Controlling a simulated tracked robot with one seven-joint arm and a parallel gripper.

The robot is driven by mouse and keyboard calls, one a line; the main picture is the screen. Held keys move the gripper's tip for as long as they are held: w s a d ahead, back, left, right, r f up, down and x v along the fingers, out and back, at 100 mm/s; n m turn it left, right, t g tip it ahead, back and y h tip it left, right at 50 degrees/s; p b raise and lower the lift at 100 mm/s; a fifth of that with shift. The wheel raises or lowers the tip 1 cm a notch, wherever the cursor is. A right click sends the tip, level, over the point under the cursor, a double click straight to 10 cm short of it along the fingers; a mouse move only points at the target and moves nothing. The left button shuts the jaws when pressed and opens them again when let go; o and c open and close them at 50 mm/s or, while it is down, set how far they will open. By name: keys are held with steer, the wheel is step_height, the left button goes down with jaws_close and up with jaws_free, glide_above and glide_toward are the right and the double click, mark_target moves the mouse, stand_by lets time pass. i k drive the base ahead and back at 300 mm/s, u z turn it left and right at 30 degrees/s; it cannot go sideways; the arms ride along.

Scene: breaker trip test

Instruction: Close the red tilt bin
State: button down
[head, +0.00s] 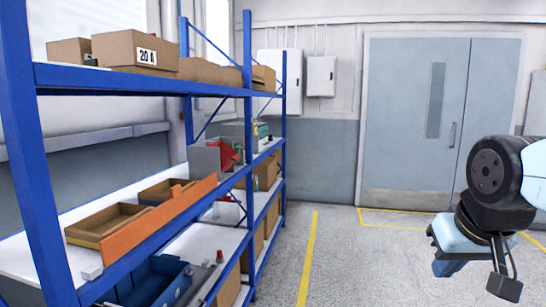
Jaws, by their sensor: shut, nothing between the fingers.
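The red tilt bin (229,156) sits in a grey housing (204,159) on the blue rack's middle shelf, toward its far end. Its red front appears tipped outward, with an angled edge showing. It is small in view and its inside is hard to make out. My gripper (504,287) hangs at the lower right, shut and empty. It is far from the bin, out over the open floor.
The blue rack (130,80) fills the left, with cardboard boxes (135,50) on top. An orange rail (160,219) fronts open trays. A blue bin (155,282) is below. Grey floor (350,265) with yellow lines is clear before the double doors (440,120).

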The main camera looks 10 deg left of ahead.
mark_target(228, 155)
steer(key=u, duration=0.05)
steer(key=i, duration=1.05)
steer(key=u, duration=0.35)
